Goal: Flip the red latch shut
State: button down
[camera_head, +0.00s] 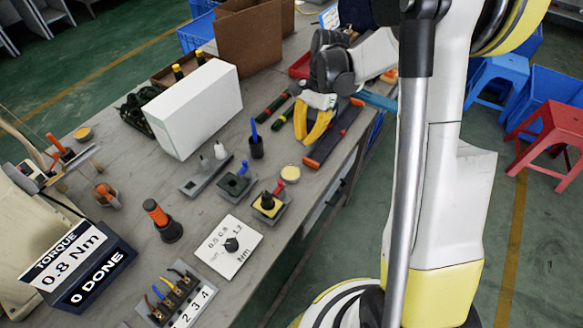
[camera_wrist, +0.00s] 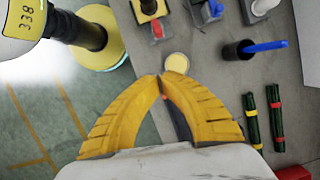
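The red latch (camera_head: 279,186) is a small red lever at the edge of a grey fixture (camera_head: 258,217) with a yellow block and a black round part on top. The lever seems to stand up beside the block, but its exact angle is too small to tell. In the wrist view the red latch (camera_wrist: 157,30) shows at the top, partly cut off with its fixture. My gripper (camera_head: 305,141) has yellow fingers and hangs beyond the fixture, apart from it. In the wrist view its fingertips (camera_wrist: 160,78) meet with nothing seen held between them.
A pale yellow round dish (camera_head: 290,173) lies between my gripper and the fixture. A similar fixture with a blue lever (camera_head: 236,183) is to its left. A black cup with a blue pen (camera_head: 256,146) and a large white box (camera_head: 195,108) stand nearby. Green-black rods (camera_head: 272,107) lie behind.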

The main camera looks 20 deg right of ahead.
jog(key=b+x, duration=0.4)
jog(key=x, duration=0.6)
jog(key=shift+s+a+f, duration=0.1)
jog(key=shift+a+f, duration=0.1)
jog(key=shift+f, duration=0.1)
jog(key=shift+s+a+b, duration=0.25)
jog(key=shift+a, duration=0.3)
jog(key=shift+s+a+b, duration=0.2)
jog(key=shift+s+a, duration=0.1)
jog(key=shift+a, duration=0.25)
jog(key=shift+s+a+f, duration=0.1)
jog(key=shift+s+a, duration=0.15)
jog(key=shift+a, duration=0.25)
jog(key=shift+s+a, duration=0.7)
jog(key=shift+a, duration=0.2)
jog(key=w+d+r+p, duration=0.3)
jog(key=d+r, duration=0.3)
jog(key=r, duration=0.4)
jog(key=shift+r+p, duration=0.25)
jog(key=shift+p, duration=0.2)
